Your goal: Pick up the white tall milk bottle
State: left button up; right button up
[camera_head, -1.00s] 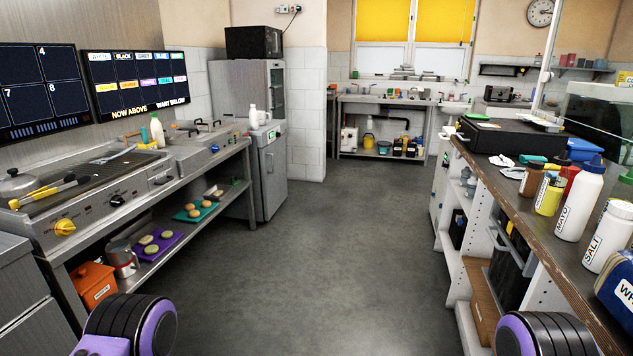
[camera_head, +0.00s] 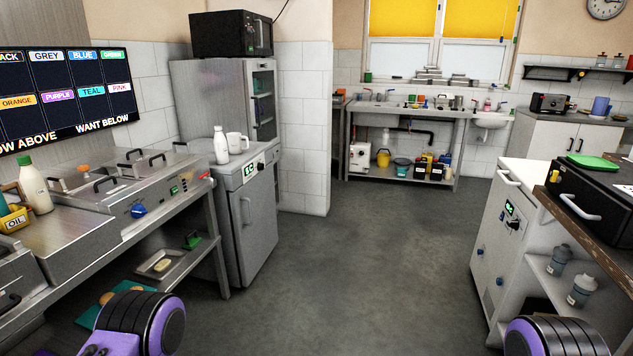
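A tall white bottle (camera_head: 220,145) stands upright on top of the low grey cabinet (camera_head: 232,175) at the left, beside a white mug (camera_head: 237,143). Another pale bottle with a green cap (camera_head: 35,187) stands on the steel counter at the far left; I cannot read a label on either bottle. Only purple and black parts of my arms show at the bottom edge. Neither gripper is in view, and both bottles are well ahead of my arm parts.
The steel counter with fryers (camera_head: 130,190) runs along the left. A sink table (camera_head: 410,118) stands at the back.

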aim_at(220, 140)
jog(key=i, duration=3.15)
jog(key=u, duration=2.45)
